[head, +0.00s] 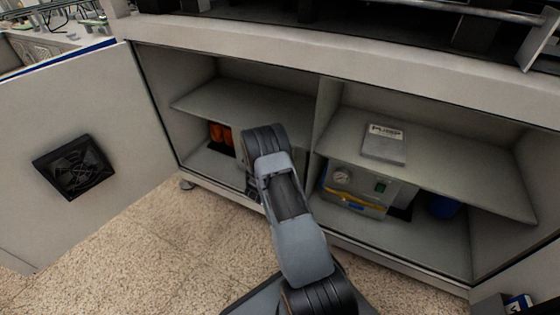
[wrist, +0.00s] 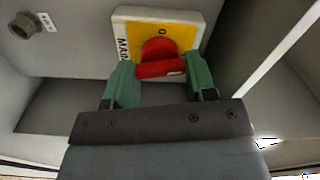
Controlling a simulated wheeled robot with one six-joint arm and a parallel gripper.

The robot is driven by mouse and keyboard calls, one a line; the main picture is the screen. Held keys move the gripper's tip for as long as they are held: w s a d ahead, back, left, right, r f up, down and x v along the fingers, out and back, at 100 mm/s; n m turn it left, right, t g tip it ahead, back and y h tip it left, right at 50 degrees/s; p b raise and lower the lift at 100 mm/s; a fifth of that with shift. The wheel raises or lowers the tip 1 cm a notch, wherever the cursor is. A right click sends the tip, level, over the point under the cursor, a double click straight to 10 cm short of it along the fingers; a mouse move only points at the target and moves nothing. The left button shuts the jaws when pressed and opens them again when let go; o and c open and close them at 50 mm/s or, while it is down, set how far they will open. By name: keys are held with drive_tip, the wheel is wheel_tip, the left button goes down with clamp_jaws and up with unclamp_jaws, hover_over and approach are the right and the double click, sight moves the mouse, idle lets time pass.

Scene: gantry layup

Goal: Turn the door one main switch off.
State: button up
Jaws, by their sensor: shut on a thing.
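The main switch (wrist: 192,38) shows in the wrist view as a yellow plate in a pale frame, with a "0" at its top middle and "MAIN" lettering at its left. Its red knob (wrist: 160,68) has a grip bar lying roughly crosswise in the picture. My gripper (wrist: 160,63) has its two green fingers at either end of this bar and is shut on it. The fingers cover parts of the plate, so other markings are hidden. In the head view my arm reaches into the left part of the open cabinet; its own links hide the gripper and the switch.
The cabinet has a middle divider (head: 322,115) and shelves (head: 445,160). A gauge unit (head: 345,188), a grey box (head: 384,143), a blue item (head: 440,206) and orange items (head: 221,135) stand inside. An open door with a black fan (head: 73,167) is at left.

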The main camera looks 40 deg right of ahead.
drive_tip(key=shift+a+n+p, duration=0.1)
drive_tip(key=shift+n+p, duration=0.35)
drive_tip(key=shift+n, duration=7.05)
drive_tip(key=shift+w, duration=0.1)
drive_tip(key=o, duration=0.8)
drive_tip(key=shift+o, duration=0.7)
drive_tip(key=p+v, duration=0.3)
drive_tip(key=v, duration=1)
drive_tip(key=shift+s+a+p, duration=0.3)
drive_tip(key=shift+p, duration=0.1)
